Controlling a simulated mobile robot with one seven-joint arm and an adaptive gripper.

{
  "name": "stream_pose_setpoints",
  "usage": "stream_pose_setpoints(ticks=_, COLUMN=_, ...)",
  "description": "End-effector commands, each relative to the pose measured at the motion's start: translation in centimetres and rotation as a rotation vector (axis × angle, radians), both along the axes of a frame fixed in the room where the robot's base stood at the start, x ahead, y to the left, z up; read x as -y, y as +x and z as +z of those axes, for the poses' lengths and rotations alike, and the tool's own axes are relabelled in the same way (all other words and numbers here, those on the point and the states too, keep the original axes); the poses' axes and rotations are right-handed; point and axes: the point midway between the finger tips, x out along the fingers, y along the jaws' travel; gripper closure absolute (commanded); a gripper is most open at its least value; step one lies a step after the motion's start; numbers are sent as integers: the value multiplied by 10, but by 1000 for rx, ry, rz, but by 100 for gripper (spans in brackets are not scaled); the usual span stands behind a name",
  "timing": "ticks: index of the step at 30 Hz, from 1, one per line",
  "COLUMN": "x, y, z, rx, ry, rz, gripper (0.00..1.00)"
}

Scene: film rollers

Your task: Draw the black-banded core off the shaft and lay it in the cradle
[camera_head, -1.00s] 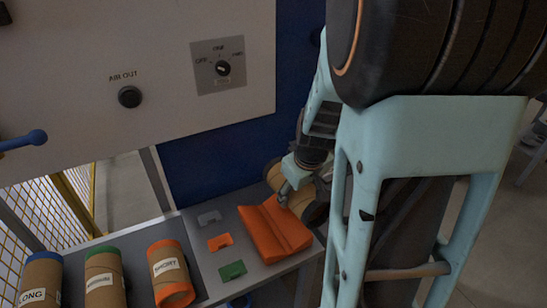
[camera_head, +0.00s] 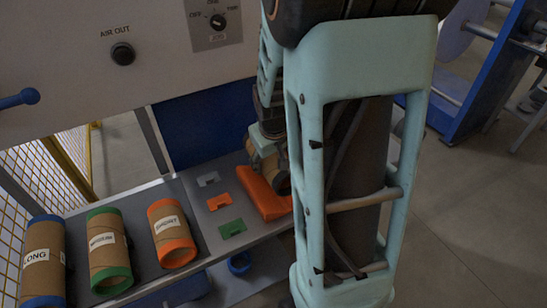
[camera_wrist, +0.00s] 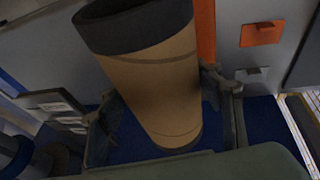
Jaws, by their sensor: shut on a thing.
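The black-banded core (camera_wrist: 150,85) is a tan tube with a wide black band at its upper end and a dark rim at its lower end in the wrist view. My gripper (camera_wrist: 168,98) is shut on it, a finger on each side. In the head view my gripper (camera_head: 266,150) is by the far right part of the orange cradle (camera_head: 262,196); only a tan bit of the core (camera_head: 284,182) shows there. My arm hides the cradle's right side. The cradle is an orange strip (camera_wrist: 205,35) beside the core in the wrist view. I cannot tell whether they touch. The shaft is not recognisable.
A panel with an air knob (camera_head: 123,52) rises behind.

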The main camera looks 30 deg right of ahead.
Motion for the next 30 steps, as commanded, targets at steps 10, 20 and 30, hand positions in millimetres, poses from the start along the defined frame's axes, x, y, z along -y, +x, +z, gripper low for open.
stream_pose_setpoints(ticks=10, x=0, y=0, z=-41, rx=0, ry=0, rz=-1, gripper=71)
stream_pose_setpoints(ticks=20, x=0, y=0, z=-61, rx=1, ry=0, rz=0, gripper=71)
stream_pose_setpoints(ticks=30, x=0, y=0, z=-60, rx=1, ry=0, rz=0, gripper=71)
